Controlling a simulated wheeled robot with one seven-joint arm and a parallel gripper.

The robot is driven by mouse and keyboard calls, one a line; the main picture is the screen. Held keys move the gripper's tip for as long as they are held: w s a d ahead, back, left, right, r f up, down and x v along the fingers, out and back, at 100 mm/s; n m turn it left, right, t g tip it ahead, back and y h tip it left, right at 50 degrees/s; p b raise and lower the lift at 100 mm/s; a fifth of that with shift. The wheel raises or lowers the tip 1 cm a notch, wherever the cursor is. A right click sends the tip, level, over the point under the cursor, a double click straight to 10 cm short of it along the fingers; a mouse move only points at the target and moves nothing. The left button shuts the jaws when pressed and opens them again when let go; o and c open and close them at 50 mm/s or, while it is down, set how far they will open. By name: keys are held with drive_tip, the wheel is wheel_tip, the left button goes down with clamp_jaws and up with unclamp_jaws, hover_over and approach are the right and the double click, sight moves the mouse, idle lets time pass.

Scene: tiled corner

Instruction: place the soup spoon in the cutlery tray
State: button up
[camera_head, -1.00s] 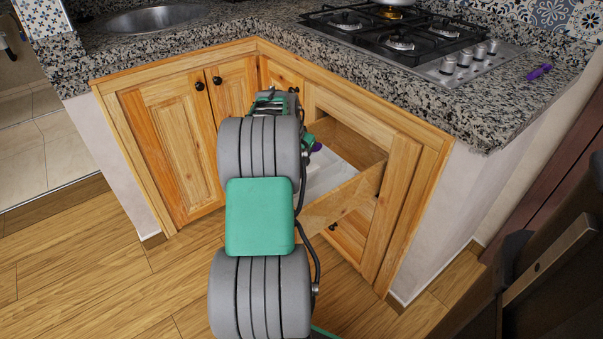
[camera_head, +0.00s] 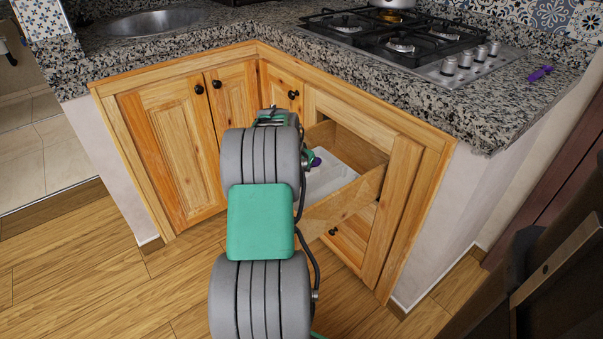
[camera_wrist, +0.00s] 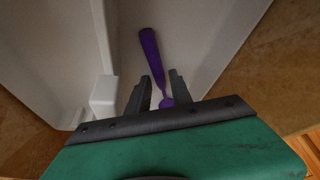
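A purple spoon (camera_wrist: 152,58) lies in a white compartment of the cutlery tray (camera_wrist: 215,30), its handle pointing away from my gripper (camera_wrist: 160,88). My gripper's two fingers stand on either side of the spoon's near part, with small gaps showing, so it looks open around it. The near end of the spoon is partly hidden by the gripper body. In the head view the purple spoon (camera_head: 316,161) shows just right of my wrist, and the pale tray (camera_head: 335,178) sits in the open drawer. My arm hides the fingers there.
The open wooden drawer (camera_head: 345,205) has a raised front and side walls around the tray. A tray divider (camera_wrist: 104,45) stands left of the fingers. Another purple utensil (camera_head: 540,73) lies on the granite counter, right of the stove (camera_head: 410,40).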

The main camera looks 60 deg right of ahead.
drive_tip(key=p+v, duration=0.4)
drive_tip(key=v, duration=0.8)
drive_tip(key=shift+r, duration=0.1)
